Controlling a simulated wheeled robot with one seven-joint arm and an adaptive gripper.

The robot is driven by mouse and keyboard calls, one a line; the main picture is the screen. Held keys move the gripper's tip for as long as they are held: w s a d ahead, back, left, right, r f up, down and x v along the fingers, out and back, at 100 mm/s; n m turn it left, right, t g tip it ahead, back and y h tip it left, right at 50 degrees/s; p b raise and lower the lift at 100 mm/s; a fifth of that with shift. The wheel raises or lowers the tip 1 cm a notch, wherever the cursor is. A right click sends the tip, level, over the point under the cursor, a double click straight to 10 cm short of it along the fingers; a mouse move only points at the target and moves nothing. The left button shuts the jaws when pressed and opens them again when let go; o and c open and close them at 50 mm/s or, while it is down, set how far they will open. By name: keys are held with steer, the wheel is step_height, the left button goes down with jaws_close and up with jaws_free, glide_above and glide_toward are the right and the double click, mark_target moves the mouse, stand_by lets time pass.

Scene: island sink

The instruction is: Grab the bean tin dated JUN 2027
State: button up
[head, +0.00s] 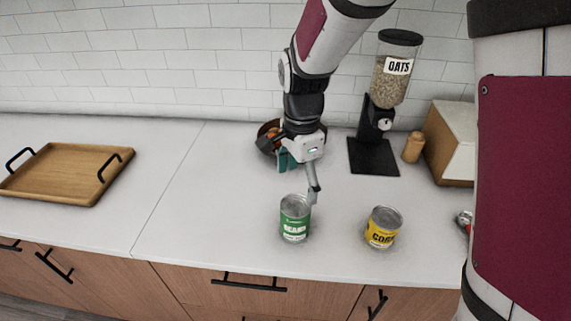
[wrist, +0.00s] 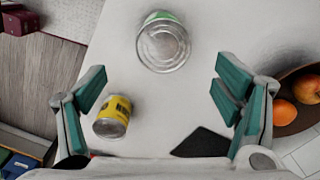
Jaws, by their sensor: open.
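A green bean tin (head: 295,219) with a white "BEANS" label stands upright near the front of the counter in the head view. In the wrist view the bean tin (wrist: 163,43) shows its bare metal end, ahead of the fingers and centred between them. No date is readable on it. A yellow corn tin (head: 383,228) stands upright to its right; the corn tin (wrist: 112,117) also shows near the left finger in the wrist view. My gripper (head: 302,185) is open and empty, just behind and above the bean tin. Its teal fingers (wrist: 160,95) are spread wide.
An oats dispenser (head: 388,85) stands at the back right, beside a wooden shaker (head: 413,147) and a bread box (head: 452,140). A fruit bowl (wrist: 300,97) sits behind my gripper. A wooden tray (head: 65,172) lies at left. The counter between tray and tins is clear.

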mark_target(297, 206)
step_height(297, 206, down, 10)
steer(key=shift+a+r, duration=0.1)
steer(key=shift+r, duration=0.05)
steer(key=shift+w+a+f, duration=0.1)
steer(key=shift+f, duration=1)
steer(key=shift+w+f, duration=0.1)
steer(key=shift+f, duration=1)
steer(key=c, duration=1.5)
